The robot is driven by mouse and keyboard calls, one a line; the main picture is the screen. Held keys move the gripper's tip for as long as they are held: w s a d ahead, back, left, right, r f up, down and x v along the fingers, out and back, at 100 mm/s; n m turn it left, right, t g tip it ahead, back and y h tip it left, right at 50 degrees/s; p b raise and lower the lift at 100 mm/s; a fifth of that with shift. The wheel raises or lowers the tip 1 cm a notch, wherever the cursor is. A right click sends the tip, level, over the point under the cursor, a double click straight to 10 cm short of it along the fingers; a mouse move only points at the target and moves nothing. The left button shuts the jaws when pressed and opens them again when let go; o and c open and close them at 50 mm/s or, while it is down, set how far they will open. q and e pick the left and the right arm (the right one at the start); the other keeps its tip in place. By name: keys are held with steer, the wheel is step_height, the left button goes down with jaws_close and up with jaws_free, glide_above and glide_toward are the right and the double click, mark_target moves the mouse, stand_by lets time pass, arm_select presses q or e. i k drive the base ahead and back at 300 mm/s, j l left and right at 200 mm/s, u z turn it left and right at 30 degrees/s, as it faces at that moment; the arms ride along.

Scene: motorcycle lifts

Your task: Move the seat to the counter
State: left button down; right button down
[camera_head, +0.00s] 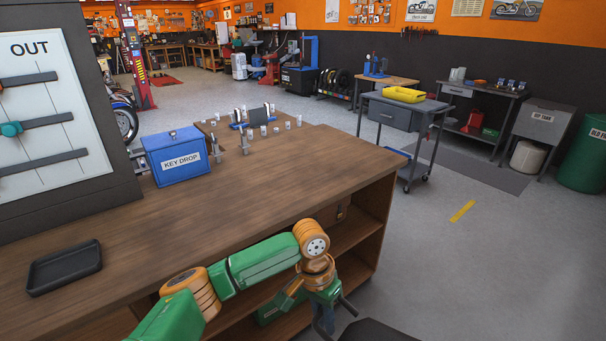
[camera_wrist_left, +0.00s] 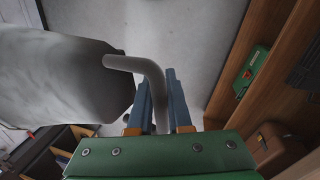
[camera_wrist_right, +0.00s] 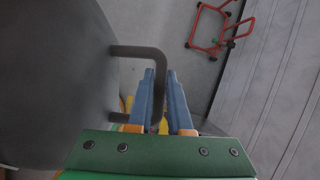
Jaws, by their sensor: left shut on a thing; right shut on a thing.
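The seat (camera_head: 375,332) is a dark, flat shape at the bottom edge of the head view, mostly cut off. In the left wrist view the seat (camera_wrist_left: 55,80) looks grey, with a bent tube rail (camera_wrist_left: 130,63) at its side. My left gripper (camera_wrist_left: 157,77) is shut on this rail. In the right wrist view the seat (camera_wrist_right: 50,75) fills the left, and my right gripper (camera_wrist_right: 160,74) is shut on a dark bent rail (camera_wrist_right: 135,50). In the head view my left gripper (camera_head: 323,318) is in front of the wooden counter (camera_head: 260,190), below its top. My right gripper is outside the head view.
On the counter are a black tray (camera_head: 64,268), a blue KEY DROP box (camera_head: 178,156) and several small metal parts. Open shelves (camera_head: 350,233) lie under its top. The counter's front middle is bare.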

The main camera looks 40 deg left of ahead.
mark_target(275, 188)
steer(key=i+u, duration=0.1)
steer(key=i, duration=0.45)
steer(key=i+l+u, duration=0.1)
steer(key=i, duration=0.45)
steer(key=i+l+u, duration=0.1)
steer(key=i, duration=0.45)
steer(key=i+u, duration=0.1)
steer(key=u, duration=1.8)
steer(key=i+u, duration=0.4)
steer(key=i, duration=0.55)
